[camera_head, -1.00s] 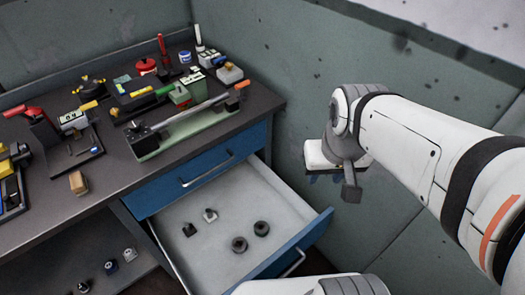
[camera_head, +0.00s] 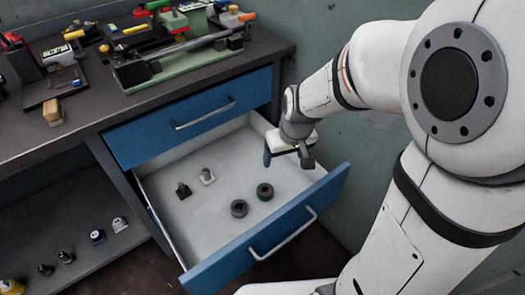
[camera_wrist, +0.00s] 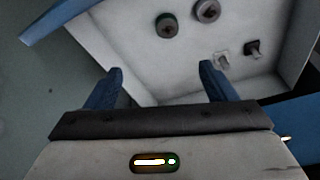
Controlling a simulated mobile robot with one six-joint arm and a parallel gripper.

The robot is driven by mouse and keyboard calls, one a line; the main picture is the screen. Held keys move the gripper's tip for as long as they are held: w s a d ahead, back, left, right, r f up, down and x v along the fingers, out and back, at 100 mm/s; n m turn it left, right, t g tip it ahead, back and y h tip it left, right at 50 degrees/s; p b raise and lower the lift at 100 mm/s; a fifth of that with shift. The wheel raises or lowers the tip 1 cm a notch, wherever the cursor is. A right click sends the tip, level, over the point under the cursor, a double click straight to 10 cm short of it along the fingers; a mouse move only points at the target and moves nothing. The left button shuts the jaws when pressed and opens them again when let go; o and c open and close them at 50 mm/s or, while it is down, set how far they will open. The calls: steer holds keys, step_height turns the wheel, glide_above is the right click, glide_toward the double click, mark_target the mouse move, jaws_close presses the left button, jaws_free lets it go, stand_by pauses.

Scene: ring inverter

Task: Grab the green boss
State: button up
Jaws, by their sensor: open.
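The green boss (camera_head: 265,191) looks like a short, dark green round piece with a hole. It lies in the open drawer (camera_head: 327,184), and it also shows at the top of the wrist view (camera_wrist: 167,25). A similar dark grey round piece (camera_head: 239,208) lies close beside it, also in the wrist view (camera_wrist: 207,10). My gripper (camera_head: 287,160) is open and empty, with blue fingers apart. It hangs above the drawer's right end, to the upper right of the green boss in the head view. In the wrist view, the boss is beyond the fingertips (camera_wrist: 161,70), not between them.
A black piece (camera_head: 183,190) and a pale piece (camera_head: 207,177), both with upright stems, stand in the drawer. The drawer's blue front (camera_head: 230,268) and side walls surround them. The bench top (camera_head: 65,135) holds several fixtures. Small parts stand on the shelf below (camera_head: 97,237).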

steer(key=n+b, duration=0.1)
steer(key=b, duration=0.8)
glide_above(265, 189)
steer(key=s, duration=0.2)
steer(key=f, duration=1.9)
steer(key=shift+d, duration=0.4)
steer(key=b+x, duration=0.2)
steer(key=x, duration=0.3)
steer(key=shift+w+a+f, duration=0.1)
steer(key=shift+f, duration=0.3)
steer(key=shift+r, duration=0.1)
steer(key=shift+c, duration=0.5)
steer(key=c, duration=1.4)
steer(key=shift+r, duration=0.1)
